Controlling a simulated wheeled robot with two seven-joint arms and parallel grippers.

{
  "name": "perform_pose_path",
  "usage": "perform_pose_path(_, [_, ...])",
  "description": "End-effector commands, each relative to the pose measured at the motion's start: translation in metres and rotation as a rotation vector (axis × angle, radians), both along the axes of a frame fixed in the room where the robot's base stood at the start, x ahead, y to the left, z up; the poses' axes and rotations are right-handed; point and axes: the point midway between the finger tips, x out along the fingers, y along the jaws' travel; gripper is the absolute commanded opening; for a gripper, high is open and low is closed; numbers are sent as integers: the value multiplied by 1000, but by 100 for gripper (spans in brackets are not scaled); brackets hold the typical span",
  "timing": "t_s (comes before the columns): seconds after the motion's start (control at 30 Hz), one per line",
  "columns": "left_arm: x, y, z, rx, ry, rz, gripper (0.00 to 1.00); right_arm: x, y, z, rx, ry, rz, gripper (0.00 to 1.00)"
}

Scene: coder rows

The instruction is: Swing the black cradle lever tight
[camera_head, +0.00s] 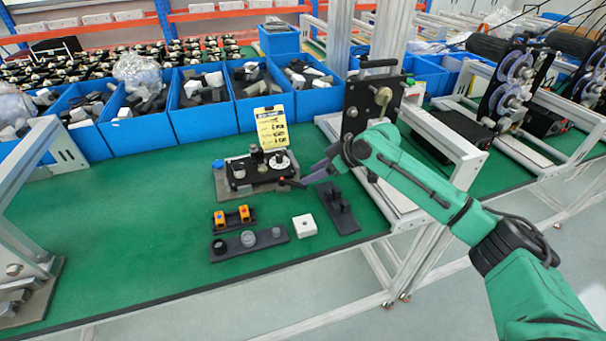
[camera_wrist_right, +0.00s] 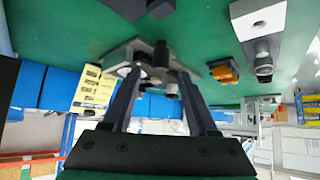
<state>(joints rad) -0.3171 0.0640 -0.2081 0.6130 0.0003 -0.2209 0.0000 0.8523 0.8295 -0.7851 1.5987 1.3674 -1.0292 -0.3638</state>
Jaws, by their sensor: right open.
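The cradle fixture (camera_head: 239,184) sits on a grey plate on the green bench, with dark and pale round parts on top. A short black lever (camera_head: 289,182) sticks out of its right side. My right gripper (camera_head: 312,176) is just right of the lever, its fingers pointing left. In the right wrist view my right gripper (camera_wrist_right: 160,72) is open, with the fixture (camera_wrist_right: 150,47) beyond and between the fingertips. Nothing is clearly held, and I cannot tell whether a finger touches the lever. My left gripper is out of view.
A yellow sheet (camera_head: 271,129) stands behind the fixture. In front are orange parts (camera_head: 244,213) on a black holder, a dark strip (camera_head: 222,254) with round parts, a white block (camera_head: 304,226) and a black bracket (camera_head: 340,211). Blue bins (camera_head: 205,122) line the back.

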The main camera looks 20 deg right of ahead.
Motion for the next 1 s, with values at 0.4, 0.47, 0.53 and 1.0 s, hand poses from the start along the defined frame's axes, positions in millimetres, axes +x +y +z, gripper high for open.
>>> perform_pose_path(0.4, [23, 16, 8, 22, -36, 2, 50, 20, 23, -31, -2, -1, -1, 59])
perform_pose_path(0.47, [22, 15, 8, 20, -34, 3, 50, 20, 23, -31, -2, -1, -1, 59])
perform_pose_path(0.53, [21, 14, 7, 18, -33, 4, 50, 20, 23, -31, -2, -1, -1, 48])
perform_pose_path(1.0, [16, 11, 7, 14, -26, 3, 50, 20, 22, -31, -2, 0, -1, 0])
